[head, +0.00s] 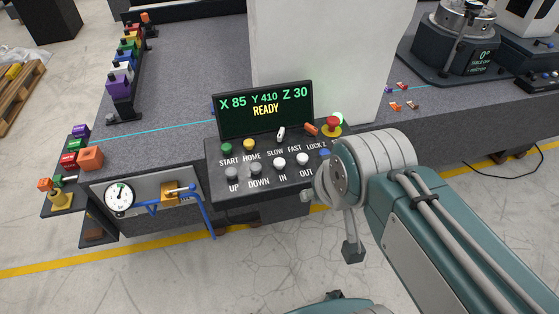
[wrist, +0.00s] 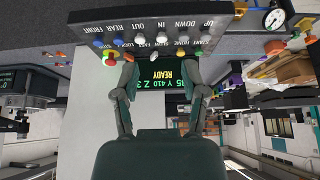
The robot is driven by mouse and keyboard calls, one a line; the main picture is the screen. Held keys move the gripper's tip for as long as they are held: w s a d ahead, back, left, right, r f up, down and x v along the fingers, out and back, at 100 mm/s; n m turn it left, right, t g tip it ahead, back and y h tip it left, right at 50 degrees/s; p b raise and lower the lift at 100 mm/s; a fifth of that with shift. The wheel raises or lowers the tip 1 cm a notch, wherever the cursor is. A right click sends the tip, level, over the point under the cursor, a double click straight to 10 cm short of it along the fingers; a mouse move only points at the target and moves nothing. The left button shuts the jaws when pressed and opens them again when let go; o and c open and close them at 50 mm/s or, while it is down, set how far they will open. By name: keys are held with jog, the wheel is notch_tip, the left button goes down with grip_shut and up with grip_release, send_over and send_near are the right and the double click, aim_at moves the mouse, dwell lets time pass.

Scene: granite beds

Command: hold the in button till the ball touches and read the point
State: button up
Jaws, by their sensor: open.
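The control panel (head: 215,190) stands at the front edge of the granite bed. Its pale IN button (head: 279,163) sits between DOWN (head: 256,168) and OUT (head: 302,159), uncovered. The display (head: 265,110) reads X 85, Y 410, Z 30, READY. In the wrist view the panel is upside down, with the IN button (wrist: 161,38) near the top middle. My gripper (wrist: 166,72) is open and empty, its fingers spread on either side of the display. In the head view my arm ends just right of the panel. I cannot make out the ball.
A red mushroom button (head: 331,124) is at the panel's right. A white column (head: 310,50) rises behind the display. Below left are a dial gauge (head: 119,198) and a blue bracket (head: 205,215). Coloured blocks (head: 118,85) line the left edge. The floor in front is clear.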

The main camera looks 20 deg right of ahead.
grip_shut()
dwell(1.3)
